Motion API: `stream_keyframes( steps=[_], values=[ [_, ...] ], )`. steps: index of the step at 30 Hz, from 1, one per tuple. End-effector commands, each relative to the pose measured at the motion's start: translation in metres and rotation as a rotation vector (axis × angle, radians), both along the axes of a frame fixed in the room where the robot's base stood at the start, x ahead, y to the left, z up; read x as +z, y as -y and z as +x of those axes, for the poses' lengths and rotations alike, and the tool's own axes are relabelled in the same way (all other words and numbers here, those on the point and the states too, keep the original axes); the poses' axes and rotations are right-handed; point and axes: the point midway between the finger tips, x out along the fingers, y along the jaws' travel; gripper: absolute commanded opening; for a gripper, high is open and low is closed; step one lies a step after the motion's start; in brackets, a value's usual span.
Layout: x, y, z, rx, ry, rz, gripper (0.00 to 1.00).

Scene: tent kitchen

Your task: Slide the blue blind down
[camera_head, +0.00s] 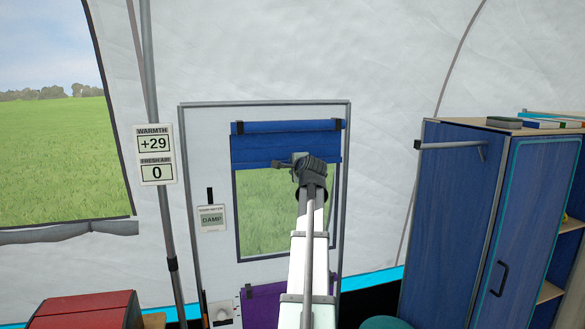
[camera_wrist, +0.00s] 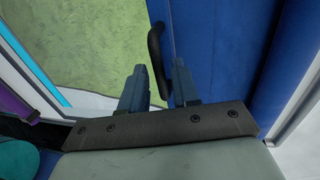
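The blue blind (camera_head: 275,148) hangs at the top of the door window and covers its upper part, with its lower edge just above the grass view. In the wrist view the blue blind (camera_wrist: 220,45) fills the right side. A dark curved handle (camera_wrist: 155,42) sticks out at its edge. My gripper (camera_wrist: 159,72) has a finger on each side of the handle, with small gaps visible, so it looks open around it. In the head view my gripper (camera_head: 300,162) is in front of the blind's lower edge and hides the handle.
A blue cabinet (camera_head: 455,220) stands to the right. A pole with a warmth sign (camera_head: 155,153) is to the left. A damp meter (camera_head: 212,218) hangs beside the window. A purple panel (camera_head: 262,303) is below it. A red box (camera_head: 88,308) is at lower left.

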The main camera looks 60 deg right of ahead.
Motion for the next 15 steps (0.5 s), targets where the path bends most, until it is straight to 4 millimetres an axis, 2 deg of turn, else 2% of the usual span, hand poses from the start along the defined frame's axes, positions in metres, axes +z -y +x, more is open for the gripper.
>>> stream_keyframes(
  steps=[6,15],
  values=[
    [-0.0032,0.0107,0.0109,0.000,0.000,0.000,0.30],
    [-0.0038,0.0116,0.0120,0.000,0.000,-0.001,0.30]
  ],
)
